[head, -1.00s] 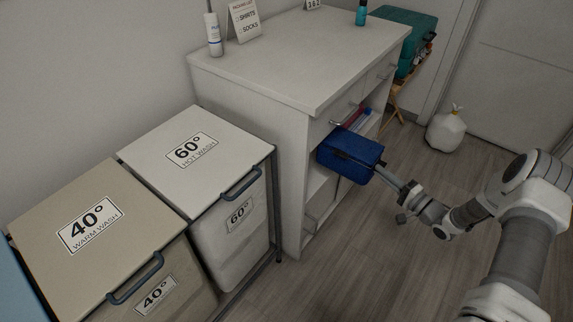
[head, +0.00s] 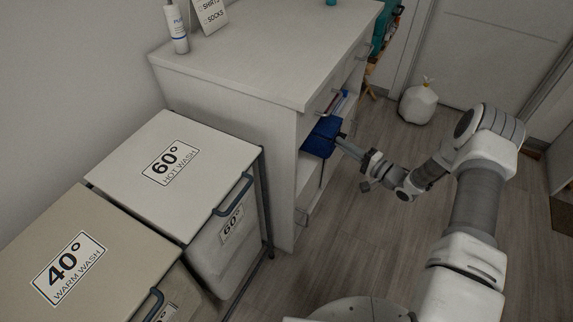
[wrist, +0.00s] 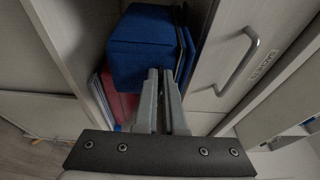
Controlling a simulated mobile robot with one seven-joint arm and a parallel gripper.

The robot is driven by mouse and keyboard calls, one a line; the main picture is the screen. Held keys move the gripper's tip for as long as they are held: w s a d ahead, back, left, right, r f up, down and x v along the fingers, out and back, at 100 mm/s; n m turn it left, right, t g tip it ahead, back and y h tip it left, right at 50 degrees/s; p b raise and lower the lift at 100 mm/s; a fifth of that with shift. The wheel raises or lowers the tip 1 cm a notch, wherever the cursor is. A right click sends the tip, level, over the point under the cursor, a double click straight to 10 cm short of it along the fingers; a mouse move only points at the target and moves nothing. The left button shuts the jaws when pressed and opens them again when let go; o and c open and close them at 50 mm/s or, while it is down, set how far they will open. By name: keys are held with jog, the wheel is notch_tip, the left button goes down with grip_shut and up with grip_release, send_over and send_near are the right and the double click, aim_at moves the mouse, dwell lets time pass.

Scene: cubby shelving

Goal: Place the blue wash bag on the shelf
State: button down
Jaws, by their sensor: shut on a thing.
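The blue wash bag (head: 322,137) is a dark blue box shape, partly inside the open shelf space (head: 309,170) of the white cabinet, below the top drawer. My gripper (head: 343,143) reaches in from the right and is shut on the bag's near side. In the wrist view the wash bag (wrist: 143,48) is just beyond my fingertips (wrist: 164,73), with a drawer front to its right. The bag's far end is hidden inside the cabinet, and I cannot tell whether its underside rests on the shelf.
Red and blue items (head: 340,103) stand in the compartment beside the bag; red shows in the wrist view (wrist: 122,98). The 60° hamper (head: 170,165) and 40° hamper (head: 85,255) stand at left. A white bag (head: 418,104) sits on the floor.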

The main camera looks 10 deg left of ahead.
jog(key=shift+s+a+f+b, duration=0.4)
jog(key=shift+a+f+b, duration=0.35)
jog(key=shift+a+f, duration=1)
jog(key=shift+s+a+f+b, duration=0.45)
jog(key=shift+a+f+b, duration=0.3)
jog(key=shift+a+f, duration=1)
jog(key=shift+s+a+f+b, duration=0.4)
jog(key=shift+a+f+b, duration=0.35)
jog(key=shift+a+f, duration=0.95)
jog(key=shift+f, duration=0.2)
jog(key=c, duration=1)
grip_release()
jog(key=shift+r, duration=0.15)
